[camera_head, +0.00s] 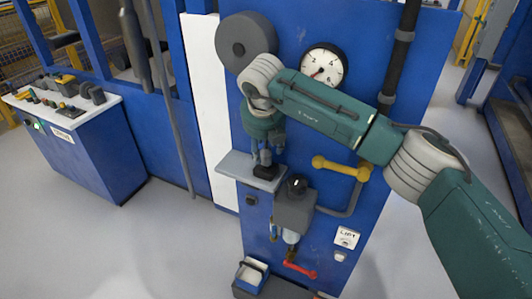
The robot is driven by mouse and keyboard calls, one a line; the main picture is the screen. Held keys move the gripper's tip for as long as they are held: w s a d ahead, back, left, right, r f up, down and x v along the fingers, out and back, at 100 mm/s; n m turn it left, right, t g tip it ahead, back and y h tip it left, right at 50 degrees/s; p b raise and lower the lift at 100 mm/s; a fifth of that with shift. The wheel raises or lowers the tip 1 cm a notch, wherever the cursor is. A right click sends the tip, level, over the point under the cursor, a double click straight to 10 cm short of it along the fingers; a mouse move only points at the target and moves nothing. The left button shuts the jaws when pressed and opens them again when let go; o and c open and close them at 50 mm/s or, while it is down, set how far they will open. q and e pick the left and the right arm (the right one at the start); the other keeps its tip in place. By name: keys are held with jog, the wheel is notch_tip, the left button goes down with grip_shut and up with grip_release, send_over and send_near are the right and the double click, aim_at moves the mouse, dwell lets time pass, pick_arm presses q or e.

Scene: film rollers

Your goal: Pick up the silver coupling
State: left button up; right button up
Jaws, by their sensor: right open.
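My right gripper (265,158) hangs from the green arm and points down over a small grey shelf (238,165) on the blue panel. It is open, with its fingers just above a small dark block (265,172) on the shelf. Small grey parts show around the fingertips, but I cannot tell the silver coupling apart from the fingers there. The gripper and wrist hide part of the shelf. My left gripper is not in view.
The blue panel (375,75) carries a dark round disc (246,42), a gauge (324,66), a yellow handle (341,168) and a dark valve unit (294,208) below the shelf. A control console (75,135) stands left. The floor (150,240) front left is clear.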

aim_at(266, 150)
jog(key=p+x, duration=0.1)
jog(key=x, duration=0.2)
jog(key=shift+w+f, duration=0.15)
jog(key=shift+f, duration=0.1)
grip_shut()
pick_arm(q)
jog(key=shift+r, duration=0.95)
pick_arm(e)
jog(key=shift+r, duration=0.1)
jog(key=shift+r, duration=0.2)
notch_tip(266, 150, up, 8)
jog(key=b, duration=0.3)
jog(key=shift+r+b, duration=0.25)
jog(key=shift+b, duration=0.05)
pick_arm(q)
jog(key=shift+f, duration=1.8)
pick_arm(e)
jog(key=shift+r, duration=0.5)
